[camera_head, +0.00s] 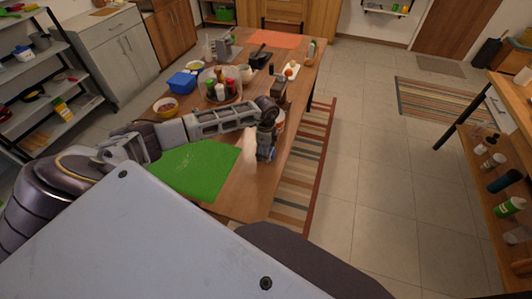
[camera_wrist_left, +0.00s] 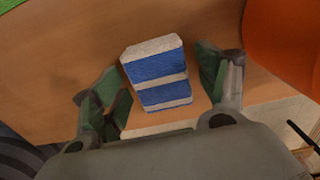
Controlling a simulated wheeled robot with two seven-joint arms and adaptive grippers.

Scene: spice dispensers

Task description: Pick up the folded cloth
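The folded cloth (camera_wrist_left: 158,75), blue with white stripes, lies on the wooden table near its edge in the left wrist view. My left gripper (camera_wrist_left: 155,90) is open above it. One finger is on each side of the cloth, with bare table showing between cloth and fingers, so it is not gripped. My right gripper is not in view.
A green mat (camera_head: 197,172) lies left of the gripper on the table (camera_head: 238,190). An orange object (camera_wrist_left: 288,45) is close on the right in the wrist view.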

